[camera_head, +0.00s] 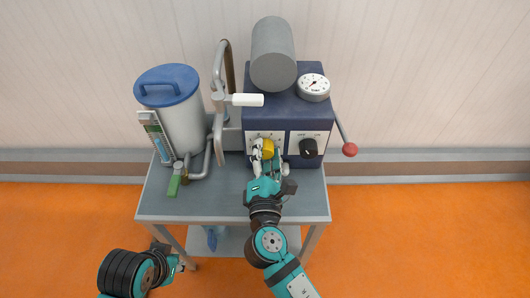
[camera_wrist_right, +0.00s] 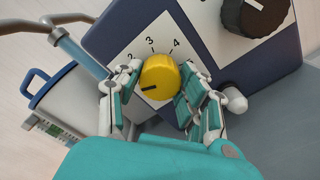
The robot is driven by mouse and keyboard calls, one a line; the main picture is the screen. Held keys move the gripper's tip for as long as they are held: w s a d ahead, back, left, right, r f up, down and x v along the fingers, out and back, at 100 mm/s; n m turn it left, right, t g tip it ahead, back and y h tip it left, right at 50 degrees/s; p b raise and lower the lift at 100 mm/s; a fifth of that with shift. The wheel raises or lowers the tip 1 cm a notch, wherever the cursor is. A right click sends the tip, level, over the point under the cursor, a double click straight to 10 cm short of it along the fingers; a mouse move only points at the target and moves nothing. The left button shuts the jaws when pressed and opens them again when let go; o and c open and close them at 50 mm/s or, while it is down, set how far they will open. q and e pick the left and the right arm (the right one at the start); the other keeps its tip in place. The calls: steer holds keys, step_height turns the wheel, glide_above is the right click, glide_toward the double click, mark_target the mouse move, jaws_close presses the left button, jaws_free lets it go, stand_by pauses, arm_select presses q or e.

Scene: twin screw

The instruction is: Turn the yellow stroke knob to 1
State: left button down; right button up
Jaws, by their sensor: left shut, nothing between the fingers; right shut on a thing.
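The yellow stroke knob (camera_head: 267,149) is on the front panel of the dark blue box. It shows large in the right wrist view (camera_wrist_right: 158,77), with a short black mark pointing left, below the number 2. The numbers 2, 3 and 4 are readable around it; a finger covers part of the dial at the left. My right gripper (camera_head: 267,156) is shut on the knob, one finger on each side; its fingers also show in the right wrist view (camera_wrist_right: 155,92). My left gripper (camera_head: 172,260) is shut and empty at the lower left, away from the panel.
A black knob (camera_head: 308,148) sits right of the yellow one. A red-tipped lever (camera_head: 349,149) sticks out at the right. A lidded grey tank (camera_head: 177,110), pipes and a green-handled valve (camera_head: 174,185) stand left. The grey table's (camera_head: 210,207) front is mostly clear.

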steer(key=o, duration=1.2)
steer(key=s, duration=1.2)
